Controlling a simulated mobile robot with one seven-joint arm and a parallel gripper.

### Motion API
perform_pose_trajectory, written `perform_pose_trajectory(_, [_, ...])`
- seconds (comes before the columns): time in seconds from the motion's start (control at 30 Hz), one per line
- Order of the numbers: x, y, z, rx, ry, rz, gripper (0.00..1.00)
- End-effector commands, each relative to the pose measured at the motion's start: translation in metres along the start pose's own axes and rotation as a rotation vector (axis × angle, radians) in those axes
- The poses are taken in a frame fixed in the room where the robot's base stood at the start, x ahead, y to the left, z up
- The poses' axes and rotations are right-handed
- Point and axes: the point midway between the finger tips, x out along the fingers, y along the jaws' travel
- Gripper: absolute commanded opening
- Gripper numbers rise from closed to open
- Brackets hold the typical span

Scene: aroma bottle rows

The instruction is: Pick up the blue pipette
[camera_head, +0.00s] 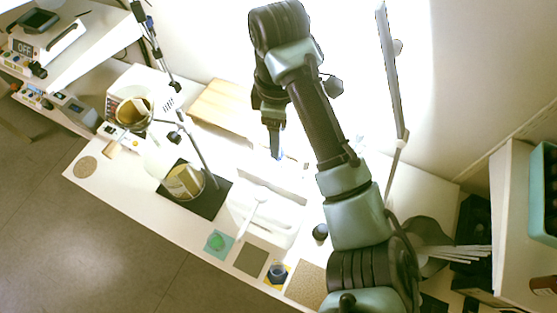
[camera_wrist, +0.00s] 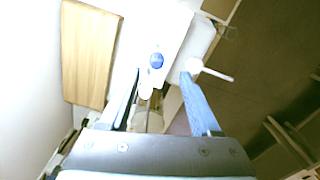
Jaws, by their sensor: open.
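My gripper (camera_head: 275,152) points down over the white bench, below the dark wrist of my arm. In the wrist view, my gripper (camera_wrist: 160,76) is open, with one finger on each side and nothing clearly held. A round blue cap on a white body, seemingly the blue pipette (camera_wrist: 156,60), shows between and just beyond the fingertips. I cannot tell how far below them it is. In the head view, only a faint bluish patch shows by the fingertips, and glare and the gripper hide the pipette's shape.
A wooden board (camera_wrist: 88,52) lies left of the fingers. A white spoon-like piece (camera_head: 258,203) lies on a pale tray, close to the right finger in the wrist view. A black mat (camera_head: 215,197) with a round glass vessel and a stand is left on the bench (camera_head: 110,188).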

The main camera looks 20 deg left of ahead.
Motion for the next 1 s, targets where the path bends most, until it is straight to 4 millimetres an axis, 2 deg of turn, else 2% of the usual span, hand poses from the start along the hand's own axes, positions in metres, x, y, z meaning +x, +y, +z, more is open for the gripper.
perform_pose_trajectory(0.03, [0.011,0.000,-0.001,0.000,0.004,-0.002,0.64])
perform_pose_trajectory(0.27, [0.026,0.001,-0.001,0.000,0.002,-0.001,0.64])
perform_pose_trajectory(0.43, [0.055,0.004,-0.003,0.000,0.003,-0.003,0.64])
perform_pose_trajectory(0.6, [0.068,0.005,-0.002,0.001,0.000,0.001,0.64])
perform_pose_trajectory(0.87, [0.069,0.005,-0.001,0.001,0.000,0.002,0.64])
perform_pose_trajectory(1.0, [0.069,0.005,-0.002,0.001,0.000,0.002,0.39])
